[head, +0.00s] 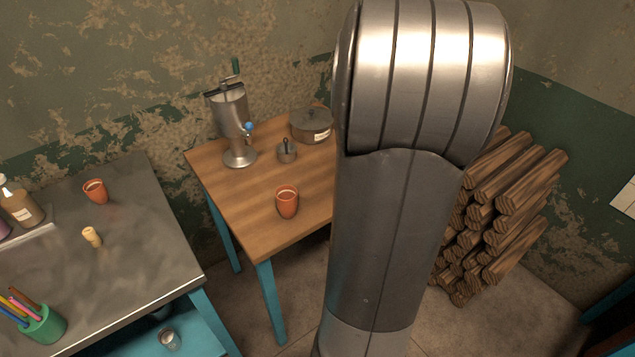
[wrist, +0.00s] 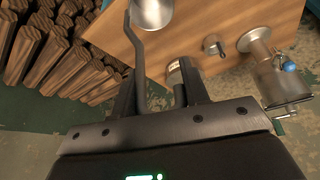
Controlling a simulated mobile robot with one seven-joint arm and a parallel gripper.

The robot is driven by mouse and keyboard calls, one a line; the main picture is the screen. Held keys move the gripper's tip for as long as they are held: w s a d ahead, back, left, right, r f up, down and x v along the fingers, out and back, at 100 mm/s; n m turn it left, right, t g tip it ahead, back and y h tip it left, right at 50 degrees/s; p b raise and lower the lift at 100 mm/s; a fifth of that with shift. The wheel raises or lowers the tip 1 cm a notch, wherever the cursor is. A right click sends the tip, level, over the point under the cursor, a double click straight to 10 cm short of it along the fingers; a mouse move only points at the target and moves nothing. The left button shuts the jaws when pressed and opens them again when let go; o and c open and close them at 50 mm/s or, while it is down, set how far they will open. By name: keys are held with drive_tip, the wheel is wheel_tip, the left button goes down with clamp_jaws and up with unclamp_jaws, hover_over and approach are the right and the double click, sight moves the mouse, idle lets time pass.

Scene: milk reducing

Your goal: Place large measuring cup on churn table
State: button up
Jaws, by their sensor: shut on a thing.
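A metal measuring cup (wrist: 152,12) with a long thin handle shows at the top of the wrist view, partly cut off by the edge. My gripper (wrist: 152,88) is shut on its handle, and the cup's bowl sticks out ahead of the fingers, over the wooden table. The wooden churn table (head: 240,205) bears a metal churn (head: 230,115) at its back left; the table (wrist: 200,22) and churn (wrist: 272,72) also show in the wrist view. In the head view my arm hides the gripper, the held cup and the table's right part.
On the table stand a small metal cup (head: 287,152), a lidded pot (head: 311,125) and a clay cup (head: 287,201). Stacked logs (head: 505,215) lie to the right. A grey worktable (head: 130,245) stands to the left. The table's left front is bare.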

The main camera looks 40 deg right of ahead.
drive_tip(key=w+a+f, duration=0.4)
drive_tip(key=w+f, duration=0.5)
drive_tip(key=f, duration=0.2)
drive_tip(key=shift+w+a, duration=0.25)
drive_tip(key=shift+a, duration=0.05)
drive_tip(key=shift+f, duration=0.2)
drive_tip(key=o, duration=1.3)
drive_tip(key=shift+c, duration=0.2)
